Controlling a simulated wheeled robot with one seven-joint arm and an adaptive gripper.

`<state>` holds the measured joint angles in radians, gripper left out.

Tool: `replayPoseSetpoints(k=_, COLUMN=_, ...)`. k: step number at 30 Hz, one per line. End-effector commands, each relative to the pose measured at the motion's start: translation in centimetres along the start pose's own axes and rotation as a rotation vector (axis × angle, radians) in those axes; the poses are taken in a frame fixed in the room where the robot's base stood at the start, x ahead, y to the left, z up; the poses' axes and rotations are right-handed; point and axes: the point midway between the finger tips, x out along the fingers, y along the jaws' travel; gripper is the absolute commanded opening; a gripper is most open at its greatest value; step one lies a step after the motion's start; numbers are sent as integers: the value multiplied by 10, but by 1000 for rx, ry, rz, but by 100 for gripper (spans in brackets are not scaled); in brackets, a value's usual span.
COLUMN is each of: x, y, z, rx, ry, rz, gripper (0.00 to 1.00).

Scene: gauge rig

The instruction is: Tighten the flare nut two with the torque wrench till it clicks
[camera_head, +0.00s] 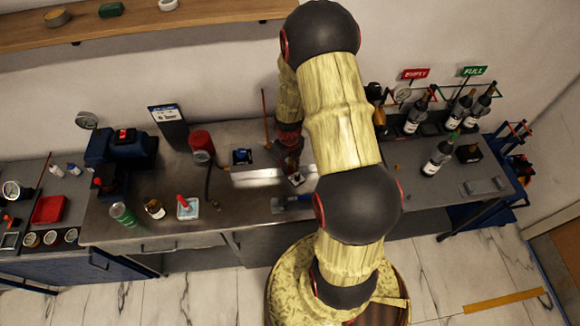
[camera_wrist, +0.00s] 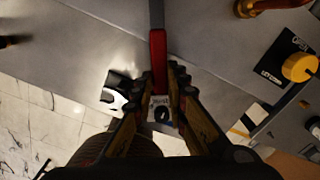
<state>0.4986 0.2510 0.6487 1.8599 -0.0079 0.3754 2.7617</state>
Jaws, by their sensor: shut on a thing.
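In the wrist view my gripper (camera_wrist: 160,92) is shut on a long tool with a red grip (camera_wrist: 158,55) and a grey shaft, likely the torque wrench. The shaft runs up out of the top of that view. A small white label with a dark round mark shows between the fingers. In the head view my gripper (camera_head: 295,176) is low over the bench, partly hidden by my arm. I cannot make out flare nut two.
A black panel with a yellow knob (camera_wrist: 300,68) and a brass fitting (camera_wrist: 262,5) are to the right in the wrist view.

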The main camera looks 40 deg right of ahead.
Motion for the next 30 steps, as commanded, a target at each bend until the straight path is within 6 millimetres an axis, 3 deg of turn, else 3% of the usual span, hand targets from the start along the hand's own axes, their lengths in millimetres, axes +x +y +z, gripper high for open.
replayPoseSetpoints(k=12, x=2, y=9, z=-5, rx=48, ry=12, rz=4, gripper=0)
replayPoseSetpoints(k=30, x=1, y=-2, z=-1, rx=-14, ry=3, rz=1, gripper=0)
